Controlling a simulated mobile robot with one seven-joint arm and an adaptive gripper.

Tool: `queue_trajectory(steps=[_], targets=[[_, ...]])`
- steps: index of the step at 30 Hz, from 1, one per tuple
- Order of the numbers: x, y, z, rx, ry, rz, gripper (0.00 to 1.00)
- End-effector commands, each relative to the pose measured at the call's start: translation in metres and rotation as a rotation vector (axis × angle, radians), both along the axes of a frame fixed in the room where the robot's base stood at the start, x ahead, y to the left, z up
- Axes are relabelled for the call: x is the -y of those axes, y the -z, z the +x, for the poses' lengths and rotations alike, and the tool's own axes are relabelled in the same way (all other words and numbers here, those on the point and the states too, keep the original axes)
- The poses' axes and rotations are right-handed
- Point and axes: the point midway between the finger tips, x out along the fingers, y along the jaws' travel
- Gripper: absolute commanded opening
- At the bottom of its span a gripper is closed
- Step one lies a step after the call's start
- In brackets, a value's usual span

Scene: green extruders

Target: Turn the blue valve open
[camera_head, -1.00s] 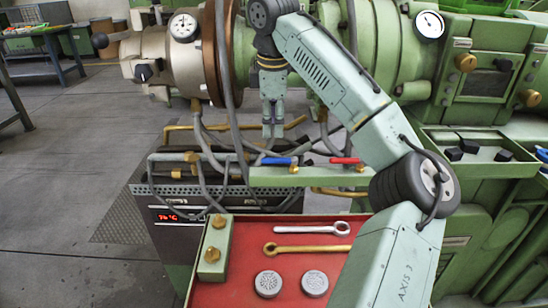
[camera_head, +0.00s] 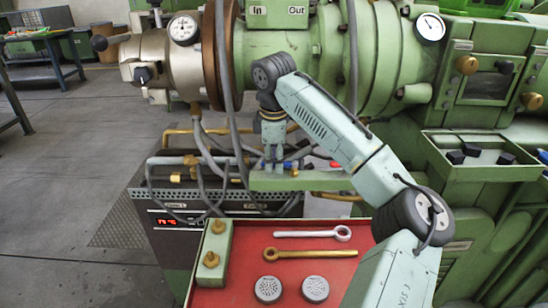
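The blue valve handle (camera_head: 288,165) is on a green manifold bar (camera_head: 300,183) in the middle of the head camera view. Only a small piece of blue shows, because my gripper (camera_head: 274,165) hides most of the handle. My gripper points straight down, with its fingertips at the blue handle just above the bar. I cannot tell whether the fingers touch the handle or how far apart they are.
Grey hoses (camera_head: 222,150) hang close on the left. A red tray (camera_head: 290,258) in front holds two wrenches and two round discs. A large machine barrel (camera_head: 290,70) is behind.

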Motion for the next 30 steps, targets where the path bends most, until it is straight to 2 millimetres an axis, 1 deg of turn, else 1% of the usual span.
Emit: queue_trajectory(steps=[5, 6, 21, 30], targets=[[0.0001, 0.0002, -0.0001, 0.000, 0.000, 0.000, 0.34], [0.0001, 0.0002, -0.0001, 0.000, 0.000, 0.000, 0.33], [0.0002, -0.0001, -0.0001, 0.000, 0.000, 0.000, 0.00], [0.0002, -0.0002, -0.0001, 0.000, 0.000, 0.000, 0.00]])
